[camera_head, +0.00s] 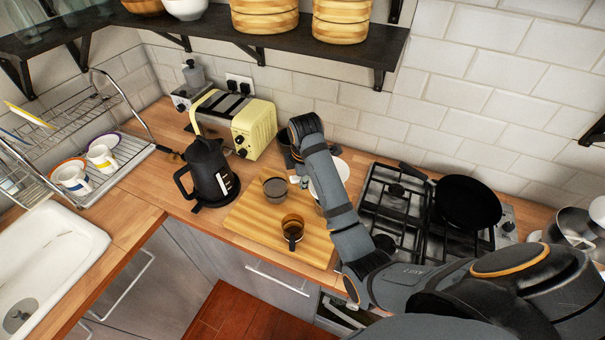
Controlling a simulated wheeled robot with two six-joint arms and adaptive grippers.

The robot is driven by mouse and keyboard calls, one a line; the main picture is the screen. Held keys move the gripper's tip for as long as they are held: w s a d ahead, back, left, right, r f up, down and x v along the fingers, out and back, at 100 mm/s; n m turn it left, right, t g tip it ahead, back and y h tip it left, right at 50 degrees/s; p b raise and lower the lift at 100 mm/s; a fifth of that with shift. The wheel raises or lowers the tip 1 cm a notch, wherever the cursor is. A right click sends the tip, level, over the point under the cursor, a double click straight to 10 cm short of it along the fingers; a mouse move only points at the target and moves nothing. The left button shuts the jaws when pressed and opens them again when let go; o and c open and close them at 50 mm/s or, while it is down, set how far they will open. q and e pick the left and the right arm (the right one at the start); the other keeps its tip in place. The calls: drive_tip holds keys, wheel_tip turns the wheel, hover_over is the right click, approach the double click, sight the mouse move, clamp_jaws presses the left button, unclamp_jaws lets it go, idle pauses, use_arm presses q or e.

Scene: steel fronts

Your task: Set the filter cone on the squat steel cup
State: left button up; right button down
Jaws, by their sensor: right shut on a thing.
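My right gripper (298,180) reaches down over the back of the wooden board. Its fingertips are small and partly hidden by my own arm. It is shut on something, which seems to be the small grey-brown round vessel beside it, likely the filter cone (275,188). I cannot tell whether this touches the board or anything below it. A dark amber cup with a handle (292,228) stands upright near the board's front edge. I cannot clearly make out a squat steel cup; it may be hidden. My left gripper is not in view.
The wooden board (252,222) lies between a black kettle (209,175) and the gas hob (400,205), which bears a black pan (467,202). A yellow toaster (240,124) stands behind. A white plate (334,176) is partly behind my arm. A shelf (290,42) hangs above.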

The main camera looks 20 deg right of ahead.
drive_tip(key=shift+w+a, duration=0.2)
drive_tip(key=shift+w+d+f, duration=0.1)
drive_tip(key=shift+d+f, duration=0.1)
drive_tip(key=shift+f, duration=0.1)
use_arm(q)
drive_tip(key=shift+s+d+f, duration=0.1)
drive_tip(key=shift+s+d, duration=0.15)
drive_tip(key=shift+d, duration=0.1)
use_arm(e)
drive_tip(key=f, duration=0.3)
drive_tip(key=shift+d+f, duration=0.35)
drive_tip(key=shift+d, duration=0.05)
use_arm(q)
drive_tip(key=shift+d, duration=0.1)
use_arm(e)
drive_tip(key=shift+d, duration=0.1)
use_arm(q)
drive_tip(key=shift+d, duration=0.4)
use_arm(e)
drive_tip(key=shift+s, duration=0.2)
